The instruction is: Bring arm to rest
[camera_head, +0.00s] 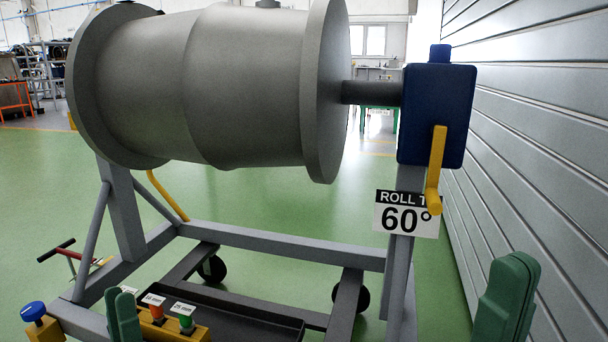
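My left gripper (122,315) shows at the bottom left as two dark green fingers close together, with no gap visible between them. The arms behind both grippers are out of view.
A grey engine drum (245,85) hangs on a grey wheeled stand (290,247). A blue gearbox (437,115) with a yellow crank (436,175) sits above a "ROLL 60°" sign (404,219). A black tray (243,324) lies low. A ribbed wall (545,130) closes the right side.

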